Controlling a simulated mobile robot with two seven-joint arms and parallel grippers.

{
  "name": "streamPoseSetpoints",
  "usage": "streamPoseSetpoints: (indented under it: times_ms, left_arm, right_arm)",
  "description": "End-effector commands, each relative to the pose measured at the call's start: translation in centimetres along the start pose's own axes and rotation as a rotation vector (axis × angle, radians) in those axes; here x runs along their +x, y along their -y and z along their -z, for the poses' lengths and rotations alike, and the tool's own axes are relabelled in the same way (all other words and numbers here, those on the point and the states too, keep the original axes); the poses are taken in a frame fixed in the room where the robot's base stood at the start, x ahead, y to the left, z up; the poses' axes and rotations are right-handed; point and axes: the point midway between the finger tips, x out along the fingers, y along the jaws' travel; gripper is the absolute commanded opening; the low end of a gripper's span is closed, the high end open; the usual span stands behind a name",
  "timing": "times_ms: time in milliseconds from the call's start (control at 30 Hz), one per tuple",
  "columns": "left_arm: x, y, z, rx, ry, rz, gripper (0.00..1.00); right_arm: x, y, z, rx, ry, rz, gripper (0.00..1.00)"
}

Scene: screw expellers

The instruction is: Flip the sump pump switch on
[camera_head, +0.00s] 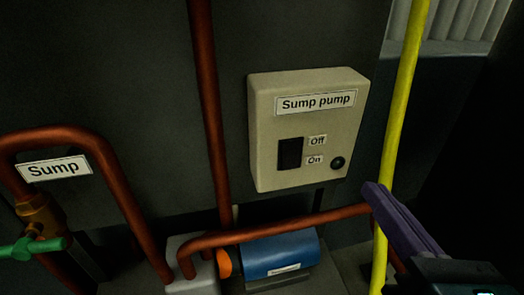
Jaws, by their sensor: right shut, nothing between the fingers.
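The sump pump switch box (305,130) is a beige box on the dark wall, labelled "Sump pump". A black rocker switch (290,153) sits on its front, with an "Off" label beside its upper part and an "On" label beside its lower part. I cannot tell which way the rocker is tilted. A small dark round lamp or button (338,163) is at the lower right of the box. My right gripper (374,192) is shut and empty, below and right of the box, apart from the switch. My left gripper is not in view.
A yellow pole (401,110) stands just right of the box, close to my right gripper. Rust-red pipes (207,90) run left of and below the box. A blue pump (279,254) lies below. A green valve handle (32,247) is at the far left.

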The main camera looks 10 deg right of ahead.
Motion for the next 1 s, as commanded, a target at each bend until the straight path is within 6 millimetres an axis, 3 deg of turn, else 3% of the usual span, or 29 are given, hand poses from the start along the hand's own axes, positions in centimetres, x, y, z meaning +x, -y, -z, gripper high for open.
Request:
streamPoseSetpoints:
  times_ms: [33, 267, 767, 1000]
  left_arm:
    - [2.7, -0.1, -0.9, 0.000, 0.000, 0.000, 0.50]
    - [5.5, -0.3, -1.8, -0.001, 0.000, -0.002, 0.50]
    - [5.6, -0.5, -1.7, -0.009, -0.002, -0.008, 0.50]
    - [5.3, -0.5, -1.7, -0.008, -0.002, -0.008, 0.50]
  right_arm:
    - [0.3, 0.2, 2.9, -0.066, 0.002, -0.033, 0.00]
    - [0.3, -1.0, 6.7, -0.277, 0.014, -0.139, 0.00]
    - [0.3, -1.4, 7.0, -0.315, 0.018, -0.159, 0.00]
    - [3.4, -1.9, 6.9, -0.313, 0.021, -0.158, 0.00]
